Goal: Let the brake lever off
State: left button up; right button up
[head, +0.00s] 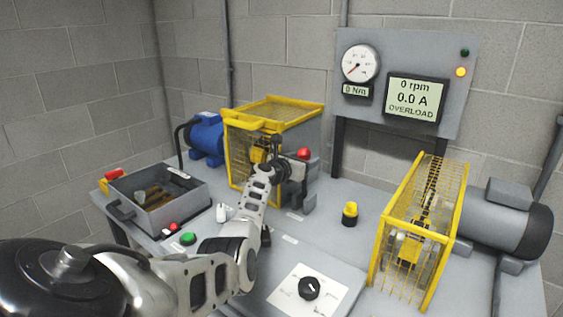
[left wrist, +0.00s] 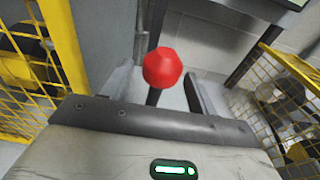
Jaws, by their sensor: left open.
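The brake lever has a red knob (head: 303,154) and stands at the right side of the left yellow-guarded unit. The knob shows large in the left wrist view (left wrist: 162,69), on a dark stem. My left gripper (head: 293,168) is just in front of the lever. In the left wrist view its two fingers are open, one on each side of the stem, and the knob appears between them. Whether either finger touches the lever, I cannot tell. The lever's lower part is hidden by my gripper. My right gripper is not in view.
A yellow mesh guard (head: 272,112) is close left of my gripper. A second guard (head: 411,243) and a grey motor (head: 497,217) stand at right. The panel display (head: 414,99) reads 0 rpm, 0.0 A, OVERLOAD. A grey tray (head: 150,210) is at left.

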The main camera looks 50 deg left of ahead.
pick_arm(q)
jog(key=p+v, duration=0.2)
jog(key=v, duration=1)
jog(key=shift+s+d, duration=0.2)
jog(key=shift+s, duration=0.05)
